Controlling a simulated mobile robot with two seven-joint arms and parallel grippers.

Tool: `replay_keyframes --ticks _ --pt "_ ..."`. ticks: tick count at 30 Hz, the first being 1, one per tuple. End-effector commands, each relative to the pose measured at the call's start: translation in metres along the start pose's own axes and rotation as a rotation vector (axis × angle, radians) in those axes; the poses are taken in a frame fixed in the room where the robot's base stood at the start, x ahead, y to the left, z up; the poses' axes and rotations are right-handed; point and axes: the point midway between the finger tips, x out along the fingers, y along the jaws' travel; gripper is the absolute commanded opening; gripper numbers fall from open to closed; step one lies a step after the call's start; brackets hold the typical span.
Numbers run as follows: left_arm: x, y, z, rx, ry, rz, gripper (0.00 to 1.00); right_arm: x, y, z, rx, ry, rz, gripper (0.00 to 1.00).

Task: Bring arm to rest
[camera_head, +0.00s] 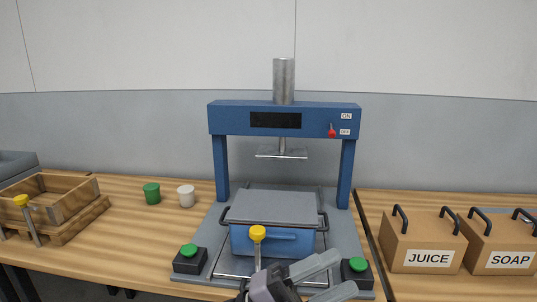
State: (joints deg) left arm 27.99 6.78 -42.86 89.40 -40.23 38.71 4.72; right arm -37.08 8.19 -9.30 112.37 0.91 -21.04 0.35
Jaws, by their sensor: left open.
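My left gripper (322,277) is low in the view, near the front edge of the press base. Its two grey fingers point right and stand apart, with nothing between them. It is in front of a blue box with a grey lid (272,207), which sits under the press. A yellow-topped grey stick (257,234) stands upright in front of the box, just left of the gripper; whether they touch cannot be told. My right gripper is not in view.
The blue press (225,119) has a red switch (332,131) and two green buttons (188,250) (357,264). A wooden tray (70,228) stands left, near a green cup (152,193) and a white cup (186,196). JUICE (424,241) and SOAP (502,243) boxes stand right.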

Motion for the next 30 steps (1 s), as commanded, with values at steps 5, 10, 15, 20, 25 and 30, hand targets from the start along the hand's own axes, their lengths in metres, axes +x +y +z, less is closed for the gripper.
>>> replay_keyframes --ticks 5,10,15,20,25,30 --pt "-0.059 0.002 0.034 -0.214 -0.325 -0.19 0.5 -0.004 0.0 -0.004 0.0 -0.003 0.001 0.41" --pt "-0.135 0.023 0.058 -0.415 -0.644 -0.323 0.5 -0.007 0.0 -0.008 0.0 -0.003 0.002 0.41" --pt "-0.223 0.061 0.057 -0.619 -0.966 -0.416 0.5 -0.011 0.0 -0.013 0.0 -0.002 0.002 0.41" --pt "-0.307 0.103 0.03 -0.808 -1.263 -0.469 0.5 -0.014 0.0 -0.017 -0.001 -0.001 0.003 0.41" --pt "-0.376 0.141 -0.016 -0.977 -1.517 -0.492 0.5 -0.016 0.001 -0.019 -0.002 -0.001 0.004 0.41" --pt "-0.409 0.16 -0.048 -1.067 -1.65 -0.494 0.5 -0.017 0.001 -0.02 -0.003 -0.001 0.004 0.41"
